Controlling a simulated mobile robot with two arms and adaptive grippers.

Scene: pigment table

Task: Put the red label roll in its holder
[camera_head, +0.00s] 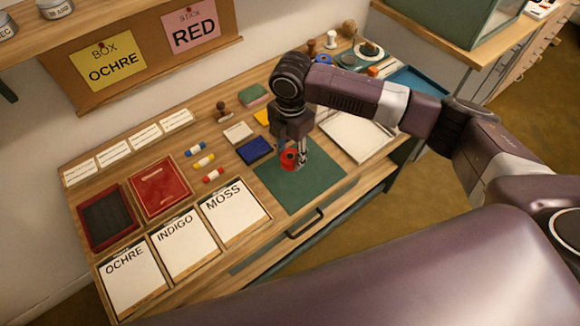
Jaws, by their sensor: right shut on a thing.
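The red label roll (287,159) is between the fingers of my right gripper (295,160), over the dark green mat (305,188). The gripper points down and is shut on the roll, and the fingers partly hide it. I cannot tell whether the roll touches the mat. I cannot make out its holder for certain; small round items, one of them blue (323,60), stand at the back right of the table. My left gripper is not in view.
A blue box (254,150) lies just left of the mat. A white pad (356,135) lies to its right, partly under my arm. A drawer handle (305,223) juts from the front.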

